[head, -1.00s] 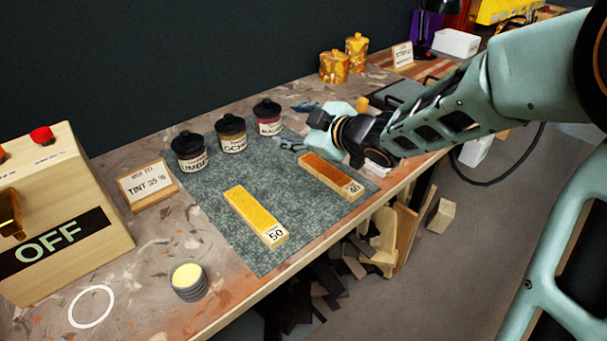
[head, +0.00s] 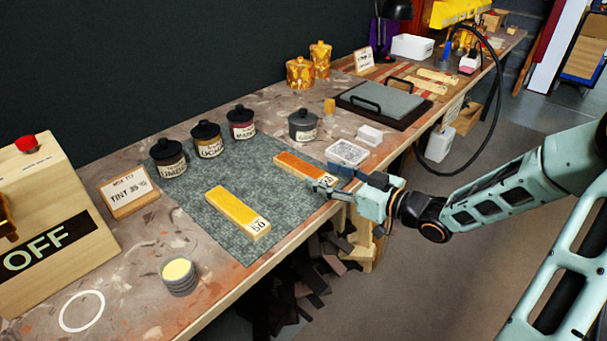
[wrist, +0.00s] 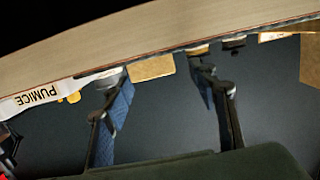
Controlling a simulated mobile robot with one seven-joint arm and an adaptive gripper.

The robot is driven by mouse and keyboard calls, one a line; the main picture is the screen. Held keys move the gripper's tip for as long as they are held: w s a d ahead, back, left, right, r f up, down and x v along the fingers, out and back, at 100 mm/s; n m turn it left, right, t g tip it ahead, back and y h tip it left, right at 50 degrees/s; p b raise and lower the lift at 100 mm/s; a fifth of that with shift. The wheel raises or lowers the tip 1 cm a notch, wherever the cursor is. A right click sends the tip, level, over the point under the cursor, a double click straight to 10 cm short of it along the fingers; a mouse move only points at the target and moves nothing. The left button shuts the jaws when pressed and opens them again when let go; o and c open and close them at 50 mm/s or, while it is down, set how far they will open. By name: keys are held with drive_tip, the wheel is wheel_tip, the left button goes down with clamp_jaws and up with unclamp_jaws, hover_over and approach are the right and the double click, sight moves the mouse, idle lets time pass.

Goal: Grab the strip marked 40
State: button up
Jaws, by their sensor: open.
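The strip marked 40 (head: 300,166) is an orange-brown bar lying on the grey mat (head: 225,232). My gripper (head: 331,182) is at its near, labelled end, by the bench's front edge, and partly covers the label. In the wrist view my gripper (wrist: 165,82) is open, its two blue-padded fingers apart. A plain wooden block end (wrist: 152,67), seemingly this strip's, shows between them, nearer the left finger. I see no grip on it. The yellow strip marked 50 (head: 237,211) lies to the left on the mat.
Three dark-lidded jars (head: 207,139) stand behind the strips. A white tray (head: 347,152) lies close right of the strip marked 40, with a grey jar (head: 302,125) behind. The bench's front edge (wrist: 130,35) crosses the wrist view. Wood offcuts lie below the bench.

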sight(306, 169)
drive_tip(key=shift+x, duration=1.25)
drive_tip(key=b+x, duration=0.1)
drive_tip(key=x, duration=0.1)
drive_tip(key=b+x, duration=0.1)
drive_tip(key=x, duration=0.1)
drive_tip(key=shift+f+b, duration=0.3)
drive_tip(key=shift+f, duration=0.1)
drive_tip(key=shift+w+a, duration=0.3)
drive_tip(key=shift+r, duration=0.1)
drive_tip(key=shift+c, duration=0.4)
drive_tip(key=c, duration=1.2)
